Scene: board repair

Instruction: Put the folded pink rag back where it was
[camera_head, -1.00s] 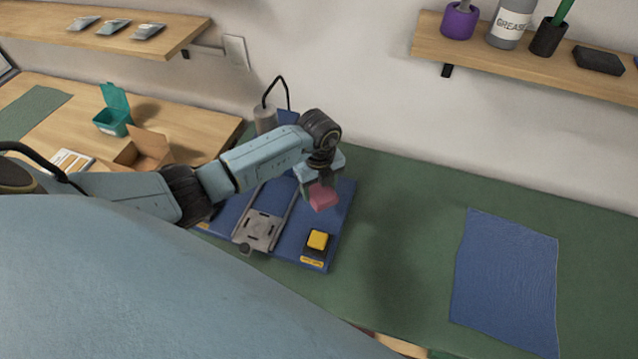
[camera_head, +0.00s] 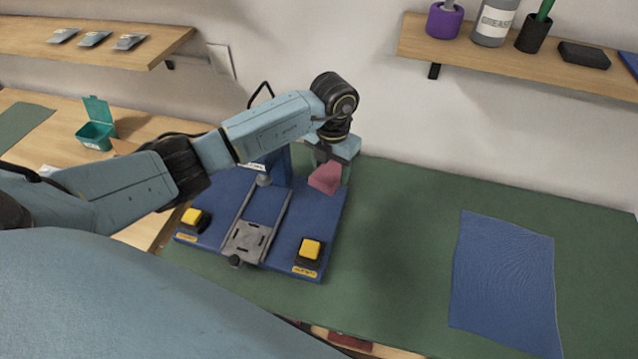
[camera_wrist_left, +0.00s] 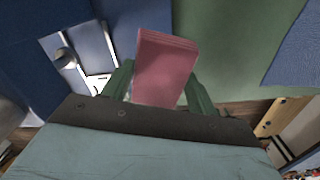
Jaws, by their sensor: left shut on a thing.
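The folded pink rag (camera_head: 325,177) is held in my left gripper (camera_head: 328,166), above the right rear part of the blue press base. In the left wrist view the rag (camera_wrist_left: 164,68) stands out between the two green fingers of the left gripper (camera_wrist_left: 160,88), its folded layers showing at the top edge. The rag appears clear of the surface below. My right gripper is in neither view.
The blue press base (camera_head: 212,205) has yellow buttons (camera_head: 310,249) and a grey sliding plate (camera_head: 247,240). A blue cloth (camera_head: 503,280) lies flat on the green mat (camera_head: 400,220) at right. A shelf (camera_head: 500,67) with bottles hangs above. The mat between is clear.

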